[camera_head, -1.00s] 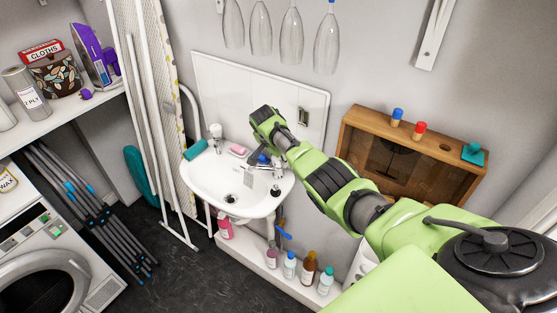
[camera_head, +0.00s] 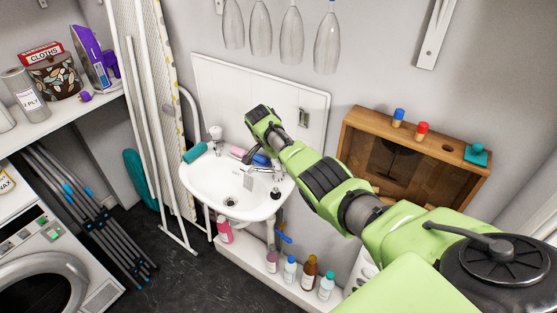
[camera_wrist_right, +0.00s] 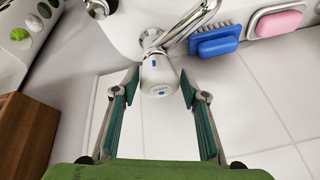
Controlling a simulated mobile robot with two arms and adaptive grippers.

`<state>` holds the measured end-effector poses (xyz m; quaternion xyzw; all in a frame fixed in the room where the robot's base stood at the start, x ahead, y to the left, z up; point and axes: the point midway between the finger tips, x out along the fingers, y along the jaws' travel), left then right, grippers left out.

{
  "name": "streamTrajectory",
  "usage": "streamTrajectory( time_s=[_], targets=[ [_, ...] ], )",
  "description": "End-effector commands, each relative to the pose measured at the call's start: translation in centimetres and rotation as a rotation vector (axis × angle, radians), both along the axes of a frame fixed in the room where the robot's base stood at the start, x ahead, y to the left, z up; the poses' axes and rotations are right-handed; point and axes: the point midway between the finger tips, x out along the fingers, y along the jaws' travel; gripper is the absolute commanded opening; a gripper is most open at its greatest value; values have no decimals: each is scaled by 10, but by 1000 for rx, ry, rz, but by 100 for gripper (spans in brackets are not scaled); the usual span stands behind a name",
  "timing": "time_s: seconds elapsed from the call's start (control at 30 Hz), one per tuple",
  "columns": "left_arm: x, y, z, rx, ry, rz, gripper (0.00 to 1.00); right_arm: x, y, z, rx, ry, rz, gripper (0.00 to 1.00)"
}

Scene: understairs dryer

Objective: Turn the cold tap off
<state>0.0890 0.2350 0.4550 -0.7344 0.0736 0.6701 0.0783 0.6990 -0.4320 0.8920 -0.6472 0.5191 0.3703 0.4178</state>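The tap knob (camera_wrist_right: 158,75), white with a blue mark on its face, stands on a chrome base with a chrome spout (camera_wrist_right: 195,20) in the right wrist view. My right gripper (camera_wrist_right: 159,82) is open, one green-padded finger on each side of the knob, with visible gaps. In the head view my right gripper (camera_head: 252,153) is over the back of the white basin (camera_head: 205,185), beside the chrome tap fittings (camera_head: 265,170). The arm partly hides that area, and I cannot tell whether water runs. My left gripper is not in view.
A blue brush (camera_wrist_right: 215,42) and pink soap (camera_wrist_right: 280,22) lie on the basin rim close to the tap. A white tiled splashback (camera_head: 285,100) is behind. A wooden cabinet (camera_head: 470,185) is on the right. Several bottles (camera_head: 309,272) stand on the ledge below.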

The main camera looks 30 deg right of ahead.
Motion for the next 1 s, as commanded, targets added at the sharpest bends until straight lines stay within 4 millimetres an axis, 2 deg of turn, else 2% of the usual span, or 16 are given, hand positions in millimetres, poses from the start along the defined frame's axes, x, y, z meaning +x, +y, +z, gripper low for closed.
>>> streamTrajectory(
  time_s=[0.27,0.47,0.57,1.0],
  targets=[
    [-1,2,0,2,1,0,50,0,0,1,-1,2,1,40],
    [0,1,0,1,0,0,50,-2,5,13,-1,-1,2,40],
    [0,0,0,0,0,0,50,-5,9,22,-1,0,2,40],
    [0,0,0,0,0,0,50,-17,35,88,0,-1,2,40]
  ],
)
